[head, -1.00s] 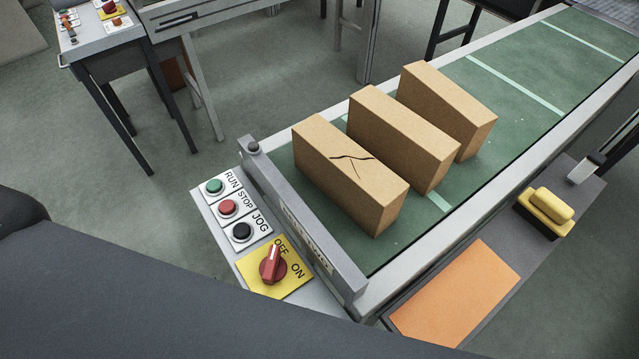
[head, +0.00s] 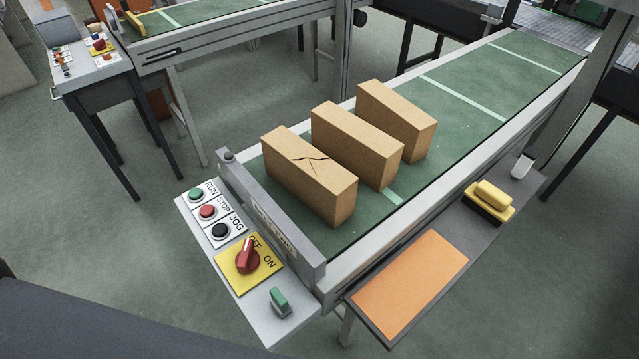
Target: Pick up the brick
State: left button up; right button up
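Three tan bricks stand on edge in a row on the green conveyor belt (head: 437,153). The nearest brick (head: 308,182) has a dark crack on its top and side and is closest to the grey end stop (head: 270,220). The middle brick (head: 357,146) and the far brick (head: 397,120) stand behind it, with narrow gaps between them. Neither of my grippers shows in the head view. A dark part of my own body covers the lower left corner.
A control panel with RUN, STOP and JOG buttons (head: 208,212) and a red OFF/ON switch (head: 247,257) sits at the belt's near end. A side shelf holds an orange pad (head: 412,283) and a yellow-handled block (head: 489,201). Another conveyor (head: 205,50) stands behind.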

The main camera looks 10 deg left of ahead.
aim_at(329, 190)
jog(key=k+l, duration=0.15)
jog(key=l, duration=0.25)
jog(key=k+l, duration=0.15)
jog(key=l, duration=0.2)
jog(key=k+l, duration=0.15)
jog(key=l, duration=0.25)
